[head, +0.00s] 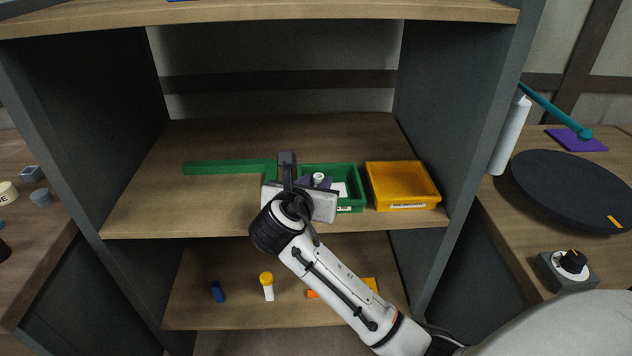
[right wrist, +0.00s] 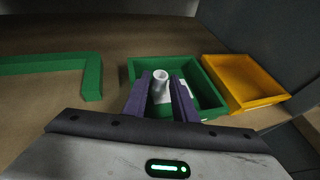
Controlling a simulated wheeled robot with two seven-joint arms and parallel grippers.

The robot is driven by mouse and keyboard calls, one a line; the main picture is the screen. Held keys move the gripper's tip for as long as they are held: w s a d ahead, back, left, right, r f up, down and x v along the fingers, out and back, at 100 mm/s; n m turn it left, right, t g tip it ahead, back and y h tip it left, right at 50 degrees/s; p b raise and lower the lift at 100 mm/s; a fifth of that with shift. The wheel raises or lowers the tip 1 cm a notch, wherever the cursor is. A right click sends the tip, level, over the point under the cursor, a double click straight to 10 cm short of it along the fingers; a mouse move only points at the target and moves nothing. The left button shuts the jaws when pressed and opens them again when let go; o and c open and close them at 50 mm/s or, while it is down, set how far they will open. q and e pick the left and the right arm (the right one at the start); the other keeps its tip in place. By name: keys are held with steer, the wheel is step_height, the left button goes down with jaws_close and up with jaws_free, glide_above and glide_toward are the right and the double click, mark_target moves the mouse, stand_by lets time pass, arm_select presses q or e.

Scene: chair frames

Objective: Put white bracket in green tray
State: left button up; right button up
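The green tray (head: 350,172) stands on the middle shelf, left of a yellow tray; it also shows in the right wrist view (right wrist: 211,96). My right gripper (head: 314,181) is over the left part of the green tray. Its two dark purple fingers (right wrist: 161,86) stand close on either side of a white tube-like piece (right wrist: 160,80), which looks like the white bracket and appears held between them. A flat white patch (right wrist: 178,93) shows inside the tray; I cannot tell whether it is part of the bracket. The gripper body hides the tray's left front. My left gripper is not in view.
A green L-shaped bar (head: 225,167) lies left of the tray. The yellow tray (head: 402,183) stands close on the right, near the shelf's side wall. Small blue (head: 218,291) and yellow-topped white pieces (head: 267,286) stand on the lower shelf. The upper shelf hangs overhead.

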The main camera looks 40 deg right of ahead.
steer(key=p+v, duration=0.1)
steer(key=v, duration=1.1)
steer(key=shift+r, duration=0.15)
steer(key=shift+w+a, duration=0.1)
steer(key=s+f+m+g+y, duration=0.25)
steer(key=s+f+m, duration=0.3)
steer(key=f, duration=0.35)
steer(key=s+a+f+m+g+y, duration=0.1)
steer(key=s+a+f+m+y, duration=0.1)
steer(key=s+f+m+y, duration=0.5)
steer(key=s+a+f+m+g+y, duration=0.15)
steer(key=s+f+m, duration=0.25)
steer(key=s+m, duration=0.7)
steer(key=w+a+f+t, duration=0.2)
steer(key=f, duration=0.4)
steer(key=w+a+f+t+y, duration=0.1)
steer(key=w+a+f+t, duration=0.1)
steer(key=f, duration=0.4)
steer(key=shift+a+m+y, duration=0.3)
steer(key=shift+a+m, duration=0.05)
steer(key=shift+a, duration=0.35)
steer(key=shift+w, duration=0.15)
